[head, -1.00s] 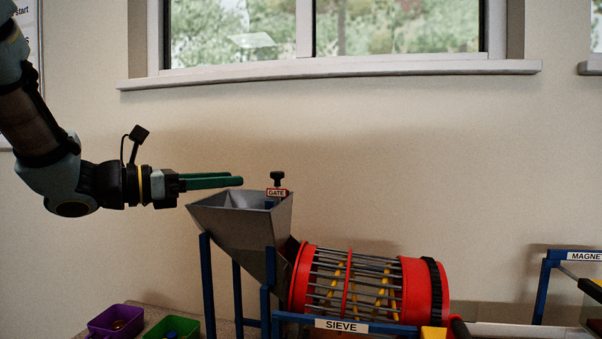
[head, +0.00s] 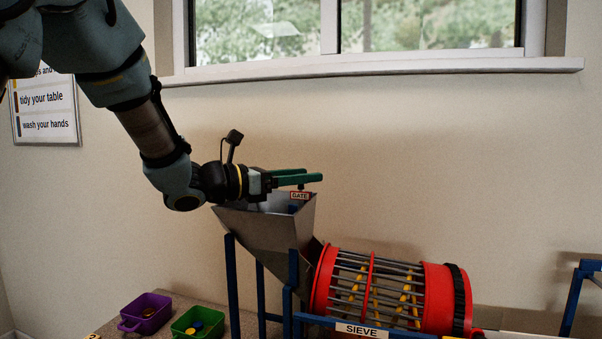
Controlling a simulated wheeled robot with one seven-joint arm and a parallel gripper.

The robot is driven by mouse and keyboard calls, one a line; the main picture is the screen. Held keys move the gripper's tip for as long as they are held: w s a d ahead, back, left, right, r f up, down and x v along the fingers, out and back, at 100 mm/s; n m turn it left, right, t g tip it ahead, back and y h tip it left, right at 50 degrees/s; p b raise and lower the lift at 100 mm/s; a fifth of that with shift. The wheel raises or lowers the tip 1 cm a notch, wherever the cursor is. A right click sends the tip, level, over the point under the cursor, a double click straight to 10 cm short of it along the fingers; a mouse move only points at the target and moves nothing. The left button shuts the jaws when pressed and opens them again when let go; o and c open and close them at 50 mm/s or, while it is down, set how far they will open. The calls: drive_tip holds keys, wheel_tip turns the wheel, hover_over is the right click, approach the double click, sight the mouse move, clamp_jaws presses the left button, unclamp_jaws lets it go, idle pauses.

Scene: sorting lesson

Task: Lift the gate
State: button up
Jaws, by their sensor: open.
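The gate shows by its small red-edged "GATE" label (head: 300,195) at the upper right rim of the grey metal hopper (head: 262,228). My gripper (head: 314,175) has green fingers pointing right, level, just above the label. The fingers are open, one partly in front of the other. The gate's dark knob is hidden at the fingers, and I cannot tell whether they touch it.
The red sieve drum (head: 445,297) lies right of the hopper on a blue frame (head: 232,285). A purple bin (head: 146,313) and a green bin (head: 198,321) stand at the lower left. A window sill (head: 380,68) runs above.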

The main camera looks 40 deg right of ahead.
clamp_jaws()
idle(0.5)
idle(0.9)
